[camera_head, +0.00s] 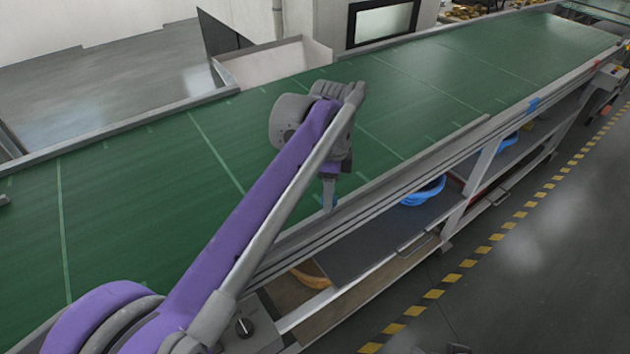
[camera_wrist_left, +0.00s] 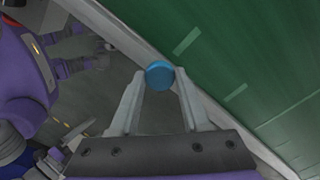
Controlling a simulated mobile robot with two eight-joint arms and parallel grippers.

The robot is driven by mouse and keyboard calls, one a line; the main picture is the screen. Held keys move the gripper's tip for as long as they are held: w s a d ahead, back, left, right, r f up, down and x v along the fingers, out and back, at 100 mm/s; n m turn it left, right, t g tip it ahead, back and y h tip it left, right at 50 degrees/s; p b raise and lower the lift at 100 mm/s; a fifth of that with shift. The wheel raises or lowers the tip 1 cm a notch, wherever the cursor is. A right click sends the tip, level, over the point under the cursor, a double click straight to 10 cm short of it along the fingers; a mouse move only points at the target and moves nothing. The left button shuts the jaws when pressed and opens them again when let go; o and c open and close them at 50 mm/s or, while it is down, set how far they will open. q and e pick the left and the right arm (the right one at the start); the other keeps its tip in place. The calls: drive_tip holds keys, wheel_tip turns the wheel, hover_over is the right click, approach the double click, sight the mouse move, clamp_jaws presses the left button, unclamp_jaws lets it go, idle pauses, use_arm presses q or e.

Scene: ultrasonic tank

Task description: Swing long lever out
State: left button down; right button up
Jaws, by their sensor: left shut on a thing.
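My left gripper (camera_head: 329,195) reaches down at the near edge of the green belt. In the left wrist view its two fingers (camera_wrist_left: 160,82) are shut on a small blue round piece (camera_wrist_left: 159,73) at their tips. I cannot tell whether this piece belongs to a lever. No long lever can be made out clearly in either view.
The long green conveyor belt (camera_head: 130,205) runs from lower left to upper right, with a metal rail along its near side. Below it are shelves with blue coils (camera_head: 424,190) and an orange item (camera_head: 310,276). The striped floor (camera_head: 560,250) at right is clear.

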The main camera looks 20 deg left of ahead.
use_arm(q)
drive_tip(key=shift+s+d, duration=0.3)
drive_tip(key=shift+d, duration=0.1)
drive_tip(key=shift+m, duration=0.3)
drive_tip(key=c, duration=0.7)
unclamp_jaws()
drive_tip(key=shift+d, duration=0.1)
drive_tip(key=o, duration=0.3)
drive_tip(key=shift+s, duration=0.15)
drive_tip(key=shift+r, duration=0.1)
wheel_tip(320, 180, up, 11)
drive_tip(key=shift+f+p, duration=0.2)
drive_tip(key=shift+p, duration=0.5)
drive_tip(key=shift+f, duration=0.1)
